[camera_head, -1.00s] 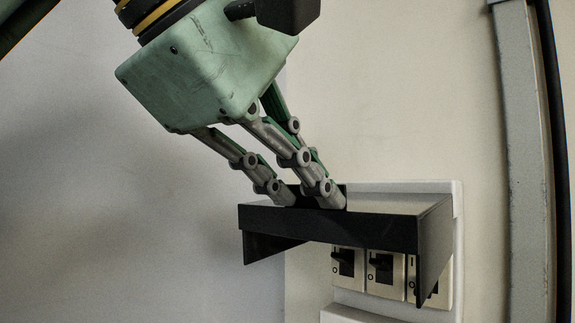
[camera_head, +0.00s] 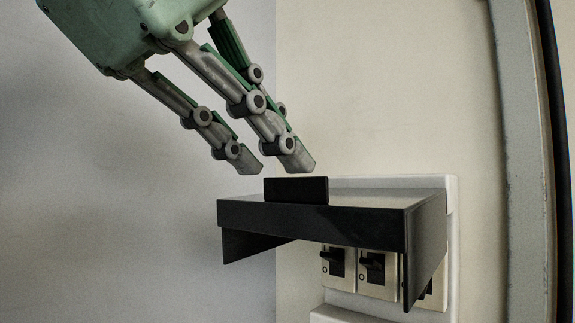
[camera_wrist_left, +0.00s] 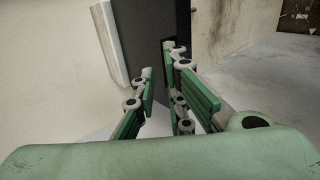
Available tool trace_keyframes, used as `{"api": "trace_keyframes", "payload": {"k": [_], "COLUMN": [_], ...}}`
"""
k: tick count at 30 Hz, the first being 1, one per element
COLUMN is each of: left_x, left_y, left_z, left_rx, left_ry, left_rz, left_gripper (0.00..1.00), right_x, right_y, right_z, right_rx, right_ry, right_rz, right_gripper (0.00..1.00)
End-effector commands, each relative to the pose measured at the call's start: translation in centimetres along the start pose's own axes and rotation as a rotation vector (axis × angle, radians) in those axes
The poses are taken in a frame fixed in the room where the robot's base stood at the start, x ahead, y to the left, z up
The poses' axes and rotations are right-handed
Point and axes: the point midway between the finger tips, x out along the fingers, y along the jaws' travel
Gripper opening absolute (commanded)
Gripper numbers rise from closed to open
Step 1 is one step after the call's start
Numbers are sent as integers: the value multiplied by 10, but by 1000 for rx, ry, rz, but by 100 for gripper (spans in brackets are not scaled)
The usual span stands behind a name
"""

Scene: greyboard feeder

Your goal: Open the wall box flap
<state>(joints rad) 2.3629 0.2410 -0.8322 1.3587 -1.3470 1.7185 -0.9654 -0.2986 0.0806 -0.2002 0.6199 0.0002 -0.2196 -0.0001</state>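The black flap (camera_head: 310,218) of the wall box stands out from the wall, raised, with its side walls hanging down. A black tab (camera_head: 296,190) stands up from its top edge. The white box body (camera_head: 452,240) is on the wall, and the switches (camera_head: 372,268) show under the flap. My left gripper (camera_head: 278,170) is just above and left of the tab, apart from it, with nothing between its fingers. A gap shows between the fingers in the left wrist view (camera_wrist_left: 158,115). My right gripper is in neither view.
A grey vertical duct (camera_head: 522,150) runs along the wall on the right, with a dark strip beside it. The wall above the box and to its left is bare.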

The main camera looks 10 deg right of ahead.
Motion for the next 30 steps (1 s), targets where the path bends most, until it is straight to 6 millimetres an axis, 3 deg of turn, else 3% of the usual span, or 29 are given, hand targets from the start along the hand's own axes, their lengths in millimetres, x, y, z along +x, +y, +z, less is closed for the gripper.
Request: {"api": "trace_keyframes", "payload": {"k": [1, 6, 12, 30], "left_x": [-14, -50, -73, -78], "left_y": [0, -2, -4, -5], "left_z": [0, 0, 0, 0], "left_rx": [-1, 1, 0, 2], "left_ry": [1, 0, 1, 0], "left_rz": [7, 7, 6, 6], "left_gripper": [11, 11, 11, 11], "right_x": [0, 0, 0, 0], "right_y": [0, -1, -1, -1], "right_z": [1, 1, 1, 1], "right_rx": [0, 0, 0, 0], "right_ry": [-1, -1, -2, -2], "right_rz": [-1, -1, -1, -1], "right_gripper": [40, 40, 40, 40]}}
